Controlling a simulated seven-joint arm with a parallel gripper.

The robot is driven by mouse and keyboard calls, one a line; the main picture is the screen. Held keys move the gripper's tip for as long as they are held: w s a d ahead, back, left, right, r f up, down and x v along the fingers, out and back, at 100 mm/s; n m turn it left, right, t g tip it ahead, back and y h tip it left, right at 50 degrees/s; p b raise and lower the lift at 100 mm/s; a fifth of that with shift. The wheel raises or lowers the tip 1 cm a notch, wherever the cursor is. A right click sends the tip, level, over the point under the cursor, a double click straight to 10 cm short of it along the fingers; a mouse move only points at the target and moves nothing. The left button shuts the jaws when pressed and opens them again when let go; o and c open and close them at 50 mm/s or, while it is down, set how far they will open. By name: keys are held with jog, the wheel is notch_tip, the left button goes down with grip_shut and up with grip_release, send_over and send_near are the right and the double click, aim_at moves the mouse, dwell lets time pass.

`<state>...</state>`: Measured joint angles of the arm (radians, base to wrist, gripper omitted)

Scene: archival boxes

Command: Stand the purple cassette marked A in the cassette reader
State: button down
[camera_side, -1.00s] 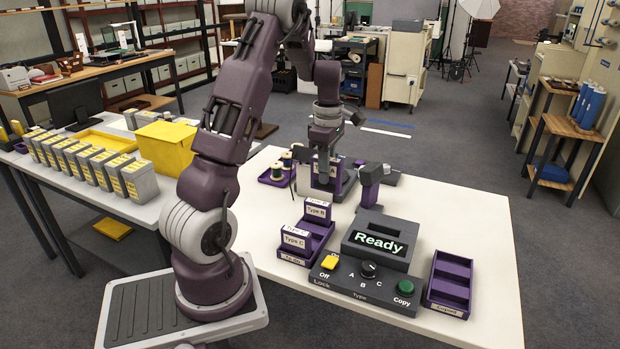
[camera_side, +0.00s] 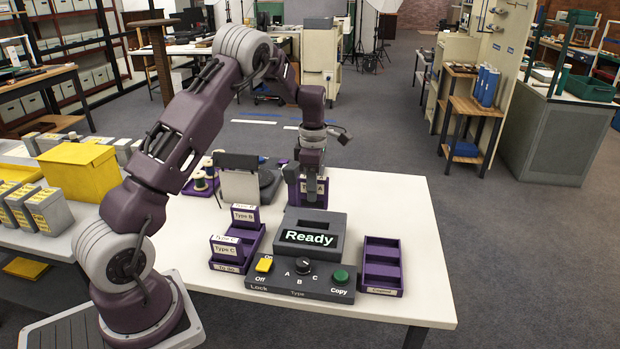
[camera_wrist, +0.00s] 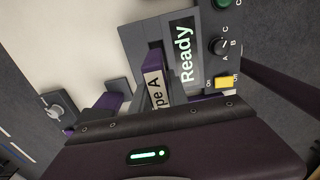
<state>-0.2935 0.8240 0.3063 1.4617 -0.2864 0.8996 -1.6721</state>
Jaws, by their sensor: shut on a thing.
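The purple cassette marked Type A (camera_side: 322,190) is in my gripper (camera_side: 307,180), upright with its label facing the camera. It is at the back edge of the grey cassette reader (camera_side: 336,222), whose screen reads Ready. Its lower end meets the reader's outline in the side view, and I cannot tell whether it is in the slot. In the wrist view the cassette's label (camera_wrist: 155,86) shows beside the Ready screen (camera_wrist: 184,55) of the reader. My gripper is shut on the cassette, its fingertips mostly hidden.
A purple To do tray (camera_side: 247,250) holds cassettes Type B (camera_side: 244,213) and Type C (camera_side: 226,248), left of the reader. An empty purple Copied tray (camera_side: 383,268) is at its right. A yellow lock switch (camera_side: 264,264), dial (camera_side: 303,266) and green Copy button (camera_side: 341,276) are in front.

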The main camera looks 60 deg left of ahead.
aim_at(312, 218)
jog(key=shift+f, duration=4.55)
jog(key=c, duration=1.3)
grip_release()
jog(key=shift+f, duration=0.1)
jog(key=shift+o, duration=0.5)
jog(key=shift+s+d, duration=0.1)
jog(key=shift+s, duration=0.05)
jog(key=shift+s+d, duration=0.1)
jog(key=r, duration=0.7)
jog(key=shift+w+a+r, duration=0.25)
jog(key=shift+w, duration=0.05)
